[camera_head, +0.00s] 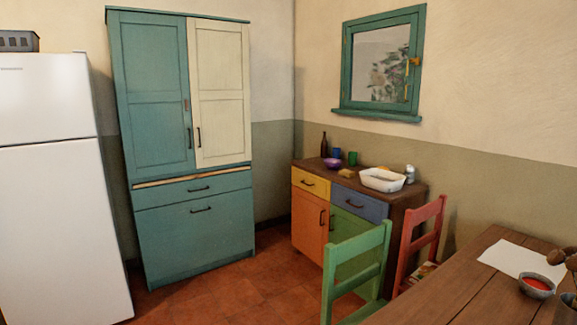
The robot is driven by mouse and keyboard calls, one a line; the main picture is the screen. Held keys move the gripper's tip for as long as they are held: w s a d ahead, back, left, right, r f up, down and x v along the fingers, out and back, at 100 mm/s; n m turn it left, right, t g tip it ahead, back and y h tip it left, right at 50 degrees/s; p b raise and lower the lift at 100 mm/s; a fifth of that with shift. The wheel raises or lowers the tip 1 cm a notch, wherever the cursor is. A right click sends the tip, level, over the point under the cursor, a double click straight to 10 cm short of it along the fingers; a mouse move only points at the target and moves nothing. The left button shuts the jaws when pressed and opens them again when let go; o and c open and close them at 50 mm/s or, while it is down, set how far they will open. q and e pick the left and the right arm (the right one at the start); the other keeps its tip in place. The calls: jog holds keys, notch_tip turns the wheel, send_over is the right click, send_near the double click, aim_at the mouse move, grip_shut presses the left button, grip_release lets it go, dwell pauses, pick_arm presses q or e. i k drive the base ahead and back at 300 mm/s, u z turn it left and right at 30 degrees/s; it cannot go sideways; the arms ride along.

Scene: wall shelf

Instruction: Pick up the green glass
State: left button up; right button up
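The small green glass (352,158) stands upright on top of the low wooden sideboard (310,162) under the window. A blue glass (336,153) stands just to its left, and a purple bowl (332,163) is in front of the blue glass. Neither of my grippers shows in the head view.
A dark bottle (324,145), a yellowish item (346,173), a white basin (382,180) and a light canister (410,173) also stand on the sideboard. A green chair (357,262), a red chair (420,238) and a wooden table (455,290) stand in front. Floor at centre-left is clear.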

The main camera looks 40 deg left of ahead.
aim_at(352, 155)
jog(key=u, duration=1.8)
jog(key=i, duration=2.3)
jog(key=u, duration=0.25)
jog(key=i, duration=2.05)
jog(key=z, duration=1.65)
jog(key=i, duration=1.15)
jog(key=z, duration=1.25)
jog(key=i, duration=0.15)
jog(key=u, duration=0.05)
